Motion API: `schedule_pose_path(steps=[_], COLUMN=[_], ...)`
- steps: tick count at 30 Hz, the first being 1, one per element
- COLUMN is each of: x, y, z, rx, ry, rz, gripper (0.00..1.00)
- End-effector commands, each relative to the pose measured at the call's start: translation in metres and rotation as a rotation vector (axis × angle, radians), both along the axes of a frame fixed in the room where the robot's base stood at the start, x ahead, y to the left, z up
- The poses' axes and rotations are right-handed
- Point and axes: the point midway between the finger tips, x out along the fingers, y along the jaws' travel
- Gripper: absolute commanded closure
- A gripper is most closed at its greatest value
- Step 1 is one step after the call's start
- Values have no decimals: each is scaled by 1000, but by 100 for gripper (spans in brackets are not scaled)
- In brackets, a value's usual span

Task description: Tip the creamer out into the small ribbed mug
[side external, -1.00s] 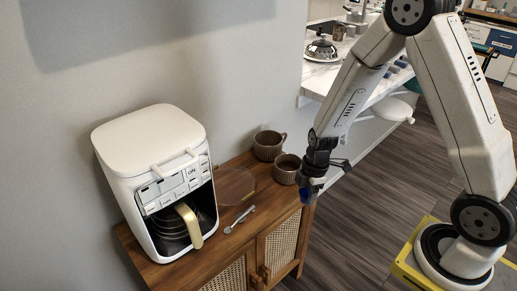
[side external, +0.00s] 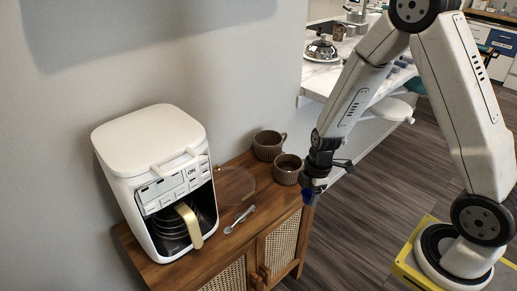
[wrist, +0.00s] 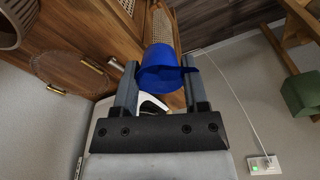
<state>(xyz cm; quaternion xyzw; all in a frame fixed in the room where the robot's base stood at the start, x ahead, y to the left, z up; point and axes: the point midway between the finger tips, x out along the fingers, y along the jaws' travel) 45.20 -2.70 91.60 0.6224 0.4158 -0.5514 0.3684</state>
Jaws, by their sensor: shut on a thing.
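My gripper (wrist: 160,85) is shut on a blue creamer (wrist: 160,68), a small cup-like vessel held between the two fingers in the wrist view. In the side view my gripper (side external: 314,184) hangs just right of the small ribbed mug, and only a bit of the blue creamer (side external: 307,196) shows. The small ribbed brown mug (side external: 287,171) stands upright on the cabinet's right end, apart from the creamer. A mug edge (wrist: 12,38) shows at upper left in the wrist view. I cannot see what is in the creamer.
A larger ribbed mug (side external: 268,148) stands behind the small one. A clear round mat (side external: 236,184), a spoon (side external: 240,219) and a white coffee machine (side external: 150,150) are further left on the wooden cabinet (side external: 262,205). Open floor lies right of the cabinet.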

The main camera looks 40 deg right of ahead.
Motion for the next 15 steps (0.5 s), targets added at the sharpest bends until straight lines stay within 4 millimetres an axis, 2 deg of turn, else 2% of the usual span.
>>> schedule_pose_path(steps=[8, 15], x=[7, 29], y=[-1, -3], z=[-1, -6], rx=[0, -1], ry=[0, -1], rz=[-29, -129], gripper=[99, 99])
